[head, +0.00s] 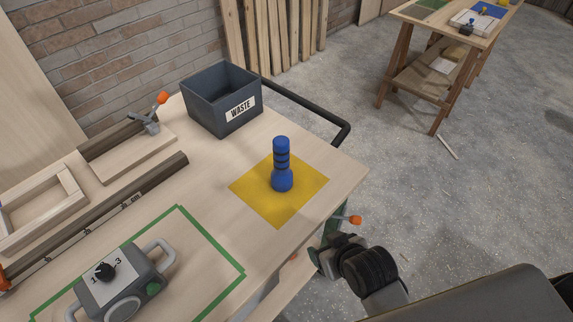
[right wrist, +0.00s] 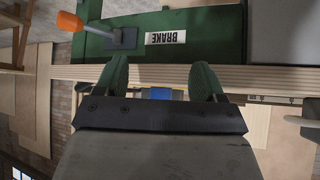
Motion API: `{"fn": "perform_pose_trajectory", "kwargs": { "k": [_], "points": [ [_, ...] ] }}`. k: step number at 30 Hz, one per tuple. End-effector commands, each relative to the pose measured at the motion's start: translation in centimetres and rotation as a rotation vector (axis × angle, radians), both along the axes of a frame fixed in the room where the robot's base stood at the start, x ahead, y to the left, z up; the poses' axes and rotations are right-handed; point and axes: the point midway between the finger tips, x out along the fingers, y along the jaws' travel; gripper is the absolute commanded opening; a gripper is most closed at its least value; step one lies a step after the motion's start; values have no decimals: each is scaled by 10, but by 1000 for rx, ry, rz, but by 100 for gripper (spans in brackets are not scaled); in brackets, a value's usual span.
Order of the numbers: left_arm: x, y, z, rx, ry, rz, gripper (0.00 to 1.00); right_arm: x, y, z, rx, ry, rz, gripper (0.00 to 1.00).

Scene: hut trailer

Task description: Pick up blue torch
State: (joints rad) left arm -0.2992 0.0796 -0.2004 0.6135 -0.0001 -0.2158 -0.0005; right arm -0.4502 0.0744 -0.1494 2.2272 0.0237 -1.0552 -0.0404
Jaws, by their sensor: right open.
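The blue torch (head: 282,165) stands upright on a yellow square mat (head: 255,198) near the right edge of the workbench, with dark bands round its body. My right gripper (head: 322,254) is at the bench's right edge, nearer to me than the torch and apart from it, partly hidden by its own wrist. In the right wrist view its two green fingers (right wrist: 162,75) are spread with nothing gripped. A small blue patch (right wrist: 160,93), probably the torch, shows past the bench edge there, mostly hidden by the gripper body. My left gripper is not in view.
A grey WASTE bin (head: 218,104) stands behind the torch, beside a black rail (head: 311,112). A green BRAKE unit (right wrist: 190,35) with an orange-tipped lever (right wrist: 70,21) is close to the right fingers. A grey case (head: 124,284) and a wooden frame (head: 45,205) lie left.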

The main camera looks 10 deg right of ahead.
Motion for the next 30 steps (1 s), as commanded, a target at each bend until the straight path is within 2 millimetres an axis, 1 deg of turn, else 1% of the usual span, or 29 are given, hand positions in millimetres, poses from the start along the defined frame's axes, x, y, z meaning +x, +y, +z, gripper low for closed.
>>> {"fn": "perform_pose_trajectory", "kwargs": {
  "k": [1, 5, 6, 9, 14, 18, 22, 26, 29, 30],
  "points": [
    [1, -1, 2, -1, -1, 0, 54, 10, 3, 16, 14, -62, 3, 69],
    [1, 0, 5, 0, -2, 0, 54, 30, 10, 55, 48, -216, 9, 69],
    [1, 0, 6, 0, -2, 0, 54, 36, 12, 68, 58, -265, 10, 69],
    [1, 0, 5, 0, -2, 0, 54, 49, 17, 73, 75, -338, 14, 69],
    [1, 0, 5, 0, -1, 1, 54, 70, 25, 90, 106, -479, 15, 69],
    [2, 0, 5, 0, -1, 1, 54, 90, 32, 110, 138, -629, 13, 69],
    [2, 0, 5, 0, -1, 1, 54, 104, 37, 128, 164, -760, 7, 69],
    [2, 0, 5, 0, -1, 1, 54, 112, 40, 138, 177, -827, 3, 69],
    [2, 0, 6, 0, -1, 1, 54, 122, 42, 140, 181, -841, 2, 69],
    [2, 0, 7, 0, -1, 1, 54, 129, 43, 141, 181, -842, 3, 69]
  ]
}}
